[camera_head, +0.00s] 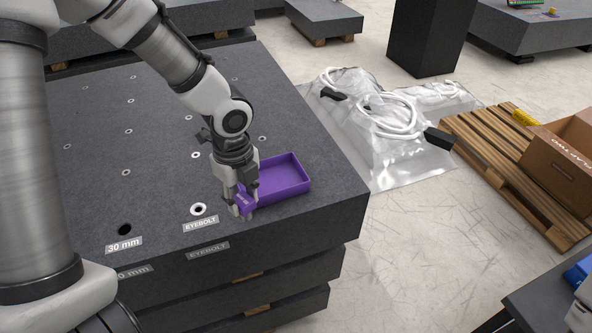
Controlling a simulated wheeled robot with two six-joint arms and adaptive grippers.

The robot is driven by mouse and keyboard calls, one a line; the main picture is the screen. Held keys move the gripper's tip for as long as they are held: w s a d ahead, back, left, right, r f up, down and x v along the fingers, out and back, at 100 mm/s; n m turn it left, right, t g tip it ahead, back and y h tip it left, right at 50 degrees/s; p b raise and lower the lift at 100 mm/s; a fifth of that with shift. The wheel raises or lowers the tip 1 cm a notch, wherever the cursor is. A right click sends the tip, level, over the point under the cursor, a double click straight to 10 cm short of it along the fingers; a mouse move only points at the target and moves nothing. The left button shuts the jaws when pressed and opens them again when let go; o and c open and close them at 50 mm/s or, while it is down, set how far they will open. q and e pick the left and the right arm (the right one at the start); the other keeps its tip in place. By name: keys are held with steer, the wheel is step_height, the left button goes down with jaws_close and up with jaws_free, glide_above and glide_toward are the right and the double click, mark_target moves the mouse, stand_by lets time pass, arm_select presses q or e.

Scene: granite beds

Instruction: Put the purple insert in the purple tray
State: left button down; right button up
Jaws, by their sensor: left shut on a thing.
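The purple tray (289,179) is an open, shallow box lying on the dark granite slab near its right edge. My left gripper (243,208) points down at the tray's near left side, partly in front of it. It is shut on the purple insert (246,200), a small purple piece with light markings on it. The fingers hide part of the insert. I cannot tell whether the insert touches the tray wall. My right gripper does not show.
An eyebolt hole (198,209) and a 30 mm hole (125,229) with labels lie left of the gripper. The slab's edge is close on the right. Beyond it, plastic-wrapped white cables (385,118) and a wooden pallet (500,150) with a cardboard box (562,160) lie on the floor.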

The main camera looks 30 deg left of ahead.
arm_select(q)
steer(key=w+a+f+p, duration=0.1)
steer(key=w+p, duration=0.1)
steer(key=w, duration=0.2)
steer(key=w+a+f+p, duration=0.1)
steer(key=w+f+p, duration=0.1)
steer(key=w, duration=0.3)
steer(key=w+a+f+p, duration=0.1)
steer(key=w+p, duration=0.1)
steer(key=w, duration=0.3)
steer(key=shift+w+f, duration=0.1)
steer(key=shift+f, duration=0.15)
steer(key=shift+w+f, duration=0.1)
steer(key=shift+f, duration=0.2)
steer(key=c, duration=0.7)
jaws_free()
steer(key=shift+c, duration=0.2)
